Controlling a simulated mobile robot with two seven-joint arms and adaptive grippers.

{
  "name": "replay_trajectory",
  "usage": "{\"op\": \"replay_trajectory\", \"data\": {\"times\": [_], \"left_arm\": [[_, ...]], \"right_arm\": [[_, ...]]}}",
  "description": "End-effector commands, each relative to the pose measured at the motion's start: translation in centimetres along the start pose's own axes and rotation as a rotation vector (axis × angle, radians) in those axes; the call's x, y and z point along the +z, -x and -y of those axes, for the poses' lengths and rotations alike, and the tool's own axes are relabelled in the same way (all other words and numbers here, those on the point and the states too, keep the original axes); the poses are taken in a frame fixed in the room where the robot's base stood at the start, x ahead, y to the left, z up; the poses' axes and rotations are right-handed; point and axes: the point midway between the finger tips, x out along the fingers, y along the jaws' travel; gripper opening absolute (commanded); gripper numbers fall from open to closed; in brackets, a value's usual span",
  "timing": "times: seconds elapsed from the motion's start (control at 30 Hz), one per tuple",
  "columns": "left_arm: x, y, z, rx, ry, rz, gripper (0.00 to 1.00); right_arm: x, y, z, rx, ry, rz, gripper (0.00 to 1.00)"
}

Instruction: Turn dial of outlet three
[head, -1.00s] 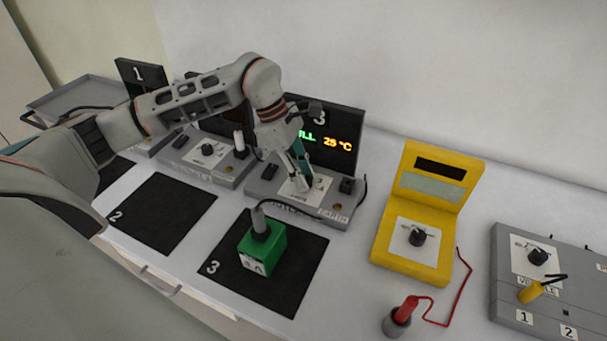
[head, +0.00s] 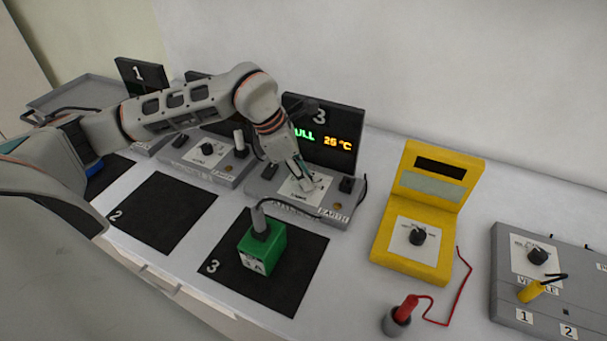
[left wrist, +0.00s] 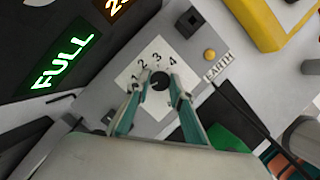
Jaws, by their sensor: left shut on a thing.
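The outlet three unit (head: 262,187) is a grey box with a black display marked 3 (head: 341,145), which reads 25 °C and a partly covered green word. The left wrist view shows that word as FULL (left wrist: 66,63). My left gripper (head: 304,184) reaches down onto the unit's white dial plate (head: 322,184). In the left wrist view the black dial (left wrist: 159,79) sits between my two fingertips, which are shut on its sides. Numbers 1 to 4 are printed around it. The dial's pointer direction is unclear. In the head view the fingers hide the dial. My right gripper is not in view.
A green block (head: 262,250) with a grey cable stands on black mat 3 (head: 309,262) in front. A yellow meter (head: 418,215), a red probe (head: 404,311) and a grey panel (head: 520,300) are to the right. Outlet two (head: 215,168) is to the left.

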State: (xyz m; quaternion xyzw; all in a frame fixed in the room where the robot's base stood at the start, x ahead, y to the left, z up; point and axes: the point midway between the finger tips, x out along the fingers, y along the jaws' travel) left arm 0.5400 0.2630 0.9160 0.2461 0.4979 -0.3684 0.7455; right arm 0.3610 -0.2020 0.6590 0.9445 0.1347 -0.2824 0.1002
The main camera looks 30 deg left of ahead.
Motion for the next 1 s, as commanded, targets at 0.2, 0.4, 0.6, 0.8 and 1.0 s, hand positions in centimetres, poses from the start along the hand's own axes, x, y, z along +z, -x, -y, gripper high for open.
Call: {"op": "replay_trajectory", "data": {"times": [0.2, 0.4, 0.6, 0.8, 1.0], "left_arm": [[0.03, 0.04, 0.06, 0.045, 0.106, 0.001, 0.0], [0.03, 0.03, 0.05, 0.068, 0.159, 0.001, 0.0], [0.04, 0.04, 0.07, 0.074, 0.176, 0.0, 0.0], [0.03, 0.04, 0.07, 0.074, 0.177, 0.0, 0.0], [0.03, 0.04, 0.07, 0.074, 0.176, 0.0, 0.38]], "right_arm": [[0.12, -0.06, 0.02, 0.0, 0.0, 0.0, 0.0], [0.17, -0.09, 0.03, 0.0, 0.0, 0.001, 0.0], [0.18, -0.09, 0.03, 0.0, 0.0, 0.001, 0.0], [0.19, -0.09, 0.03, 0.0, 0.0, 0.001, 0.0], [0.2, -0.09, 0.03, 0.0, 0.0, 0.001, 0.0]]}}
